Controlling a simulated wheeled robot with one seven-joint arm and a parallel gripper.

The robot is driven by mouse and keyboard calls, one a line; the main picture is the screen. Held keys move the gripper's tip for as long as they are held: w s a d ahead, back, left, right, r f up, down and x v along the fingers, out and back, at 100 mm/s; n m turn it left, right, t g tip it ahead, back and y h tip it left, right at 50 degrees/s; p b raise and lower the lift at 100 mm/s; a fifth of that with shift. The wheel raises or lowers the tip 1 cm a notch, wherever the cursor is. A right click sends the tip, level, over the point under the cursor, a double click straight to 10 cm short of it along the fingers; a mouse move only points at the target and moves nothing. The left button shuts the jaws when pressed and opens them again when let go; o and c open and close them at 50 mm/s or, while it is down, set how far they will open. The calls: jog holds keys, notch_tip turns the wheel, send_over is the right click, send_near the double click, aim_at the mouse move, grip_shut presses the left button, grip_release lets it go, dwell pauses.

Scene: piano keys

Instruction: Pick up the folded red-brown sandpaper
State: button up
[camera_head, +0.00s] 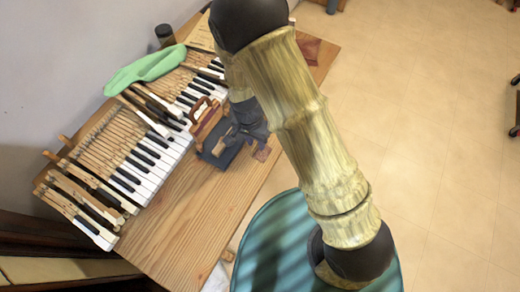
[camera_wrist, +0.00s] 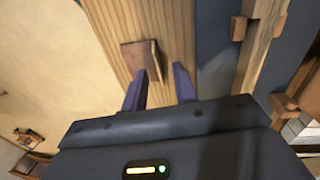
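The folded red-brown sandpaper (camera_wrist: 138,60) lies on the wooden table near its edge in the wrist view, one side raised like an upright flap. In the head view it shows as a small brown patch (camera_head: 262,154) just below my gripper (camera_head: 247,135). In the wrist view my gripper (camera_wrist: 160,75) is open, with two purple fingers apart. The sandpaper's raised side is just beyond the gap between the fingertips. Nothing is held, and I cannot tell the height between fingertips and sandpaper.
A dark blue-grey flat piece (camera_head: 220,152) with a wooden-framed tool (camera_head: 203,113) lies left of the gripper. Piano keys (camera_head: 150,160) and a green cloth-like item (camera_head: 145,70) lie farther left. A reddish sheet (camera_head: 308,50) lies at the far table corner. The front tabletop (camera_head: 190,220) is clear.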

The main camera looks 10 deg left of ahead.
grip_shut()
notch_tip(320, 180, up, 10)
dwell(0.8)
dwell(0.5)
